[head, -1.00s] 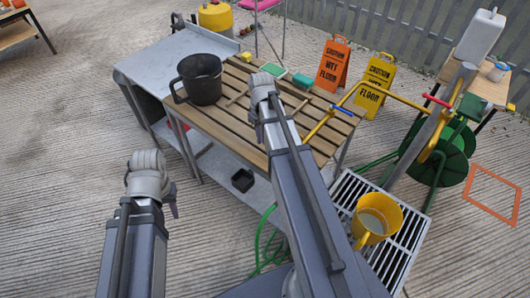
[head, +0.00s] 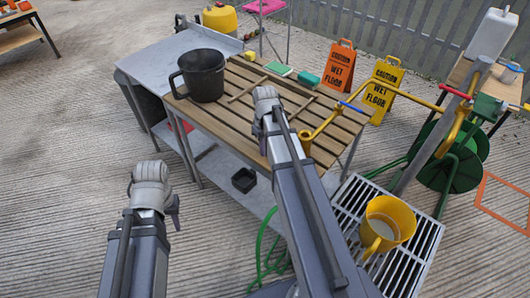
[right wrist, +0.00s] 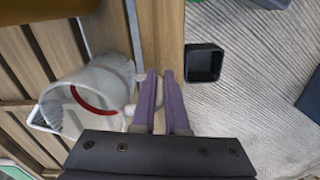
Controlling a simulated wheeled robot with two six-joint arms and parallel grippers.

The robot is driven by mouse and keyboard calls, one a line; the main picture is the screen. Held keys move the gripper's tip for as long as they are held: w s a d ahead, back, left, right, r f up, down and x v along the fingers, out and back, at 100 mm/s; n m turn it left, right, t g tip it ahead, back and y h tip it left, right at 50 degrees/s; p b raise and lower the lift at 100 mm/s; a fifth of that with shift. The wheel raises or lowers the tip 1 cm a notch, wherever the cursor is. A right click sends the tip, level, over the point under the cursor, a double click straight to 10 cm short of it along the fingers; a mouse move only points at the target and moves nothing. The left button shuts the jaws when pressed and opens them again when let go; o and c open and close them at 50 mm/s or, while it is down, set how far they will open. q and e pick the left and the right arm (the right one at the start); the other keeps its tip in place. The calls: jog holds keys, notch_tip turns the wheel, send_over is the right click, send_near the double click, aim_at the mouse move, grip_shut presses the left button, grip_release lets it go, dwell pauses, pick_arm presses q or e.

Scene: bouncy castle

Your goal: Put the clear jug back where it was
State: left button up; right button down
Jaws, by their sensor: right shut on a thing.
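The clear jug (right wrist: 88,100) shows in the right wrist view, with a red band on it and a handle on its right side. My right gripper (right wrist: 158,90) is shut on that handle. The jug is over the wooden slats of the table (head: 235,110), and I cannot tell whether it touches them. In the head view my right gripper (head: 266,100) is over the front part of the slatted table and its arm hides the jug. My left gripper (head: 152,180) is apart from the table, at the lower left, and its fingers are not clear enough to judge.
A black bucket (head: 203,78) stands on the table's left part. A green sponge (head: 279,69) and a teal block (head: 307,80) lie at the back. A yellow pipe (head: 385,106) crosses the right side. A yellow jug (head: 388,222) stands on a grate. A small black box (head: 244,180) is below.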

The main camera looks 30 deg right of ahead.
jog(key=c, duration=1.4)
grip_release()
jog(key=shift+f, duration=0.1)
jog(key=o, duration=0.5)
jog(key=shift+c, duration=0.2)
notch_tip(320, 180, up, 12)
jog(key=p, duration=1.2)
jog(key=shift+r, duration=0.25)
